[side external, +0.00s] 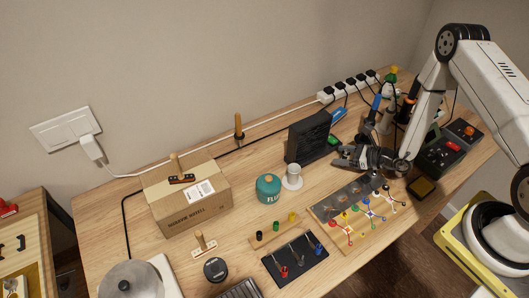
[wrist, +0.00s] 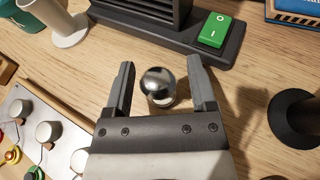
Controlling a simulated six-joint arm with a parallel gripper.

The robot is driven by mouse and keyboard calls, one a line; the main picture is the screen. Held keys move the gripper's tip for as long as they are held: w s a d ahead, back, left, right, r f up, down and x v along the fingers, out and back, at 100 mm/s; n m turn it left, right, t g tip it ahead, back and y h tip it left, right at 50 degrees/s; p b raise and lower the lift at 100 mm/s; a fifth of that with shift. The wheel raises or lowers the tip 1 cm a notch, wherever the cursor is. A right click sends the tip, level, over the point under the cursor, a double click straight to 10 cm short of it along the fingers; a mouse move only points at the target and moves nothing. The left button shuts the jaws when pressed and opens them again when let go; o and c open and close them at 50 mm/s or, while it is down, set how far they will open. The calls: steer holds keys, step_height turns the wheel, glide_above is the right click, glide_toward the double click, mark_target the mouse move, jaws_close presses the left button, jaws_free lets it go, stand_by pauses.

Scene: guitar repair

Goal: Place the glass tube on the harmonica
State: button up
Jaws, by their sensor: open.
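My gripper (side external: 341,157) is open above the table, beside the black slatted unit. In the wrist view its fingers (wrist: 160,65) stand either side of a shiny metal ball-topped piece (wrist: 158,84), apart from it. A pale tube-like cylinder (side external: 292,173) stands upright on a round white base, left of my gripper; it also shows at the upper left of the wrist view (wrist: 48,14). I cannot tell if it is the glass tube. A small dark piece with orange marks (side external: 182,179), which looks like the harmonica, lies on the cardboard box (side external: 190,213).
The black slatted unit (side external: 309,138) with a green switch (wrist: 214,30) is close ahead of my fingers. A teal canister (side external: 268,188) stands left of the pale cylinder. A board with colored knobs (side external: 330,209) lies in front. A dark round stand (wrist: 295,118) is at right.

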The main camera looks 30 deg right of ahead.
steer(key=v, duration=1)
steer(key=shift+s+d, duration=0.2)
steer(key=shift+s, duration=0.1)
